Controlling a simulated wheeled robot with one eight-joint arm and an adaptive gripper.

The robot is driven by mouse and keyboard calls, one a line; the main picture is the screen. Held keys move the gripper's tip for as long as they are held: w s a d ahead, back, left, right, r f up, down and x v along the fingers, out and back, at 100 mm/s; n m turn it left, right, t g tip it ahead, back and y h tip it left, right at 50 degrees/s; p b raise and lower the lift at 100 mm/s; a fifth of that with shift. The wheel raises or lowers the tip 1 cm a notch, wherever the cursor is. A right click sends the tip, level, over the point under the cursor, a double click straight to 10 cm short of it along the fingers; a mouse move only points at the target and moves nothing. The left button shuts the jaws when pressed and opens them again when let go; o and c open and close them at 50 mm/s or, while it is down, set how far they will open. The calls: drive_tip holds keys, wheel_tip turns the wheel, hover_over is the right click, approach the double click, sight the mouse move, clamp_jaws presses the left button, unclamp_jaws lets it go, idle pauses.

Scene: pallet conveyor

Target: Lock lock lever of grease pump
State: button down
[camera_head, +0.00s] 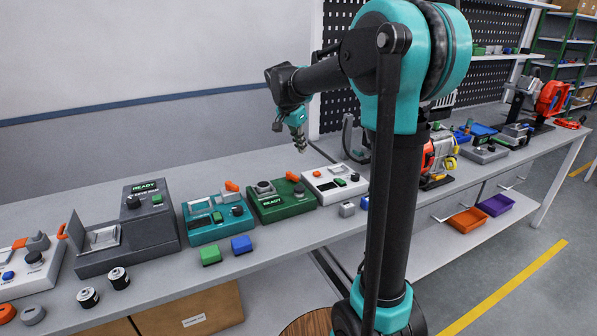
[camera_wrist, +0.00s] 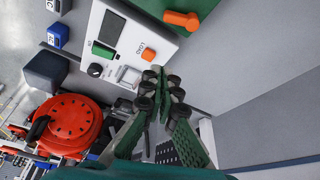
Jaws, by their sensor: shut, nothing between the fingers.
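No readable label names the grease pump, so I cannot tell which device it is. My gripper (camera_head: 299,146) is shut and empty, pointing down above the back of the bench; its fingertips (camera_wrist: 160,95) also show in the wrist view. Contact is not visible. This appears to be the white device (camera_head: 322,193) in the head view. Beside it stands a green device (camera_head: 283,206) with an orange lever (camera_head: 292,176).
A teal device (camera_head: 203,234), a dark grey device with a raised lid (camera_head: 155,225) and a white device (camera_head: 30,278) stand to the left. Green (camera_head: 211,255) and blue (camera_head: 241,244) blocks lie in front. A red-yellow machine (camera_head: 440,155) stands right. The wall is behind.

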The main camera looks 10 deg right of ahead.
sight(297, 177)
drive_tip(key=x, duration=1)
drive_tip(key=shift+d+f, duration=0.1)
drive_tip(key=shift+f, duration=0.1)
drive_tip(key=shift+s+a+r, duration=0.2)
drive_tip(key=shift+s+a, duration=0.65)
drive_tip(key=shift+a, duration=0.3)
drive_tip(key=shift+s+a, duration=0.4)
drive_tip(key=shift+a, duration=0.1)
drive_tip(key=shift+s+a+m, duration=0.2)
drive_tip(key=shift+s+m, duration=0.05)
drive_tip(key=shift+m, duration=0.55)
drive_tip(key=m+g, duration=0.1)
drive_tip(key=m, duration=0.1)
drive_tip(key=s+a+m+g, duration=0.1)
drive_tip(key=m, duration=0.1)
drive_tip(key=shift+a+m+h, duration=0.15)
drive_tip(key=shift+m+h, duration=0.15)
drive_tip(key=shift+h, duration=0.1)
drive_tip(key=shift+s+a, duration=0.2)
drive_tip(key=shift+a, duration=0.3)
drive_tip(key=shift+w+d, duration=0.1)
drive_tip(key=shift+w, duration=0.05)
